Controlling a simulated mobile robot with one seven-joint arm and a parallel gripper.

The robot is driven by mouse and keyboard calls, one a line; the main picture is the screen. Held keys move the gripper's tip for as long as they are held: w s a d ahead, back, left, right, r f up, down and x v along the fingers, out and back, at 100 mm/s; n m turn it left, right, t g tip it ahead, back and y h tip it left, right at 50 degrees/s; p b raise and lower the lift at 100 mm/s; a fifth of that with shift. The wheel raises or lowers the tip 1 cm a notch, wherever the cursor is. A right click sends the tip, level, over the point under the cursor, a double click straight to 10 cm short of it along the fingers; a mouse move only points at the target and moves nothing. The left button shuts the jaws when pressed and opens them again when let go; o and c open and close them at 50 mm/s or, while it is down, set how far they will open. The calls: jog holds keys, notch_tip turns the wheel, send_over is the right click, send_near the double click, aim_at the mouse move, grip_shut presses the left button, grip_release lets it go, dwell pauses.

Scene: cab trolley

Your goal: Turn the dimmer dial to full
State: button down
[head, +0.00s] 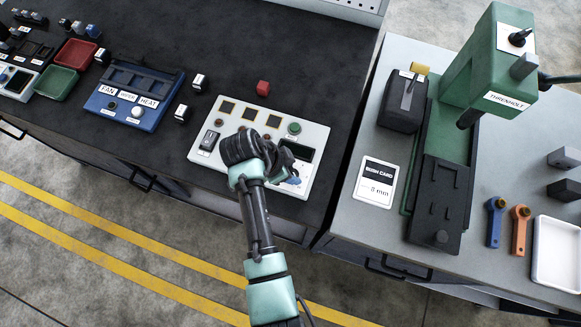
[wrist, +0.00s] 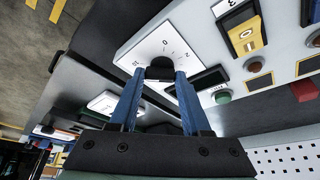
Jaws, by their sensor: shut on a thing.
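The dimmer dial (wrist: 160,64) is a dark round knob on the white face of a control panel (wrist: 205,32), with printed marks around it in the wrist view. My gripper (wrist: 162,76) has its two blue fingers closed on either side of the knob, touching it. In the head view, my gripper (head: 287,160) is over the lower right of the same panel (head: 313,133). It hides most of the dial there, and only part of the printed face shows. The knob's pointer is not clear, so I cannot tell its exact setting.
The panel also has a rocker switch (head: 209,140), a green button (head: 294,128) and a dark display (head: 305,150). A red cube (head: 263,88) lies behind it. A blue fan and heat box (head: 133,95) stands left. A drill-press bench (head: 340,222) stands right, across a narrow gap.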

jog(key=shift+c, duration=1.8)
grip_release()
jog(key=b+v, duration=0.1)
jog(key=v, duration=1.2)
jog(key=shift+b, duration=0.35)
